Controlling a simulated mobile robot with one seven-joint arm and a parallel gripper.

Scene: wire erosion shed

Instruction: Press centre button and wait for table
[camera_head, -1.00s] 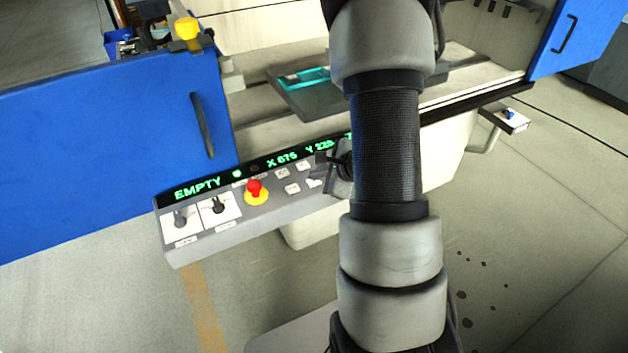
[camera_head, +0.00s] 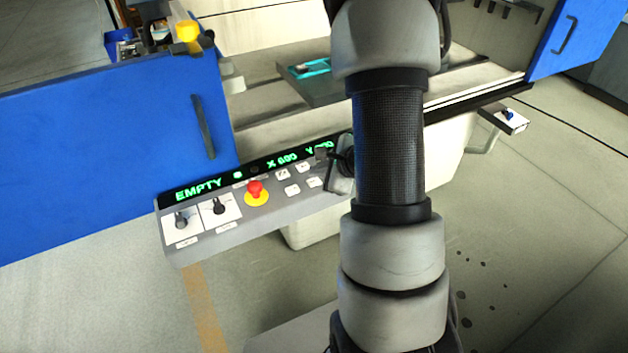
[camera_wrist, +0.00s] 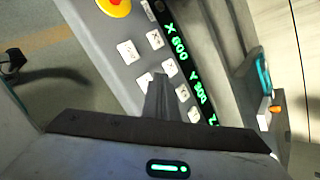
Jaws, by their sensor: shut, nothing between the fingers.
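The grey control panel (camera_head: 270,212) has a black strip with green text reading EMPTY and X and Y values; the wrist view shows about X 800, Y 300. Small white buttons (camera_wrist: 128,51) sit below the strip. My gripper (camera_wrist: 158,80) is shut and empty, its fingertips over the button cluster, between a left button (camera_wrist: 145,81) and a right one (camera_wrist: 168,68). Whether they touch a button I cannot tell. In the head view my arm hides most of the gripper. The dark machine table (camera_head: 328,90) carries a teal-edged piece (camera_head: 311,67).
A red emergency stop (camera_head: 255,188) on a yellow ring and two black knobs (camera_head: 181,219) are left of the buttons. A blue door (camera_head: 110,150) stands left, another blue panel (camera_head: 580,35) right. A small box (camera_head: 508,119) juts out at the right.

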